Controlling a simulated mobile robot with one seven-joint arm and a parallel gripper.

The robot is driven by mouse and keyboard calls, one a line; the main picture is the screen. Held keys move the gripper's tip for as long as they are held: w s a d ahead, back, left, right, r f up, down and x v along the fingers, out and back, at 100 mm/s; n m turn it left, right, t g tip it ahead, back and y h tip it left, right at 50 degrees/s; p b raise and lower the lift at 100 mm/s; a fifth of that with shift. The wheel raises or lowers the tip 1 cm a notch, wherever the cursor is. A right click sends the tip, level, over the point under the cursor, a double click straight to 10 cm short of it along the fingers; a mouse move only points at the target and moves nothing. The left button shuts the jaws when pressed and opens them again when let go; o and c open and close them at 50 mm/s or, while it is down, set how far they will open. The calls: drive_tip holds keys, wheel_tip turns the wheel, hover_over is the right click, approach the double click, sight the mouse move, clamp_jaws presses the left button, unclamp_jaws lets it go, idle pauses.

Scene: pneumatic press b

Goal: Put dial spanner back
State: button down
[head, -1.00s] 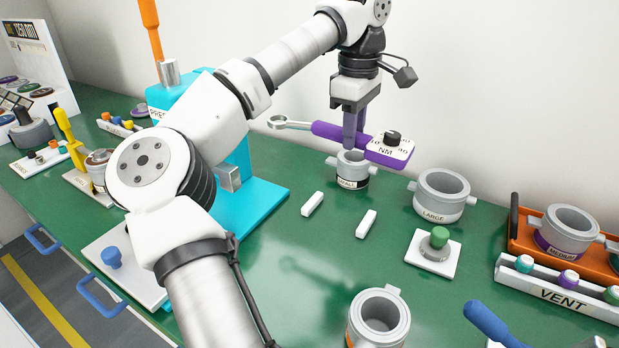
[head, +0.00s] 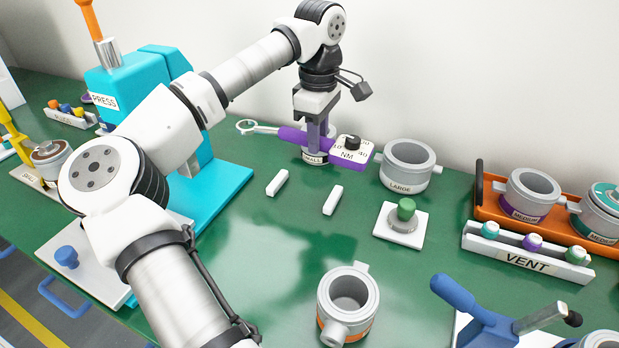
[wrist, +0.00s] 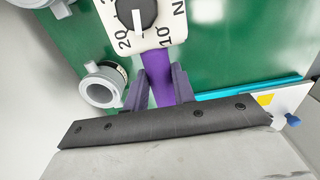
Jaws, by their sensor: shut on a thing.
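The dial spanner (head: 300,138) has a purple handle, a metal ring end at the left and a white dial head marked NM with a black knob at the right. My gripper (head: 317,133) is shut on its purple handle and holds it roughly level. In the wrist view, my gripper (wrist: 163,80) has the handle between its fingers, with the spanner's dial head (wrist: 158,34) at the top. Two white bars (head: 277,182) (head: 332,200) lie on the green bench in front.
A LARGE pot (head: 405,178) stands right of the spanner. A green knob on a white plate (head: 398,237), an orange tray (head: 490,211) and a VENT rack (head: 525,262) are further right. The cyan press (head: 215,195) stands left. An orange-banded pot (head: 347,300) is in front.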

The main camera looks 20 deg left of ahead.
wheel_tip(320, 180, down, 12)
drive_tip(key=shift+r+p, duration=0.25)
drive_tip(key=shift+p, duration=0.15)
drive_tip(key=c, duration=1.2)
unclamp_jaws()
drive_tip(key=shift+o, duration=0.2)
drive_tip(key=shift+f, duration=0.15)
